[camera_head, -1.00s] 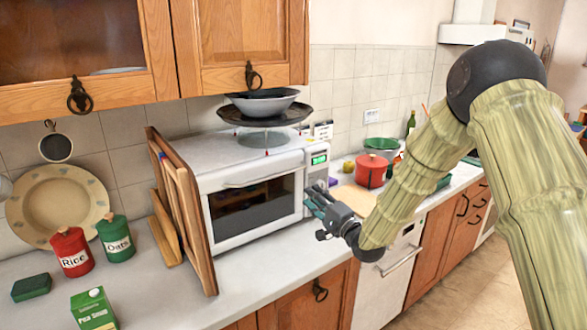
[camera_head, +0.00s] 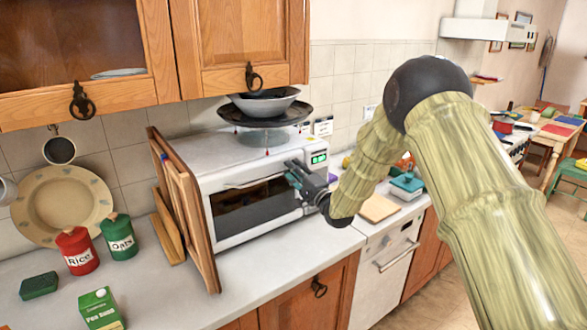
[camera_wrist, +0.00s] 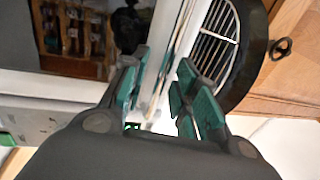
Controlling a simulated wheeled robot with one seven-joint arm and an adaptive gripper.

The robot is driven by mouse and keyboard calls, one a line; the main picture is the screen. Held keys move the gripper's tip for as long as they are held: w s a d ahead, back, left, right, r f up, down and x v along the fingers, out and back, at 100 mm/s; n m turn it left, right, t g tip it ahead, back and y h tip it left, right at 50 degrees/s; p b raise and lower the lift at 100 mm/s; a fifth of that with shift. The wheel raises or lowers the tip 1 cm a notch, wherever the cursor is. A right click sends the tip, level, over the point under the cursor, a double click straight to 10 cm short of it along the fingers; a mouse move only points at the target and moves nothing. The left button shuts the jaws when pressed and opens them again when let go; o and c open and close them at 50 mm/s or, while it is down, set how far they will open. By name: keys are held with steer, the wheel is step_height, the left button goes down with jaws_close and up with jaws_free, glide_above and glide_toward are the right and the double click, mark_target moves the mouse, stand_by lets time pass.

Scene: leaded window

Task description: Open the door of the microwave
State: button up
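The white microwave (camera_head: 215,160) stands on the counter. Its dark-windowed door (camera_head: 240,208) looks shut, with a pale bar handle (camera_head: 240,184) along its top edge. My gripper (camera_head: 290,170) is at the upper right of the front, beside the control panel (camera_head: 318,165). In the wrist view, my gripper (camera_wrist: 160,78) has its two green-padded fingers apart, with the microwave's white top front edge showing between them. The dark door window (camera_wrist: 75,30) is at upper left there. I cannot tell whether the fingers touch the handle.
A dark plate (camera_head: 235,116) with bowls is on the microwave. Wooden boards (camera_head: 190,215) lean against its left side. Rice (camera_head: 77,250) and Oats (camera_head: 118,236) tins stand farther left. A cutting board (camera_head: 378,208) lies at right. The counter before the microwave is clear.

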steer(key=shift+w, duration=0.1)
jaws_close()
stand_by(0.3)
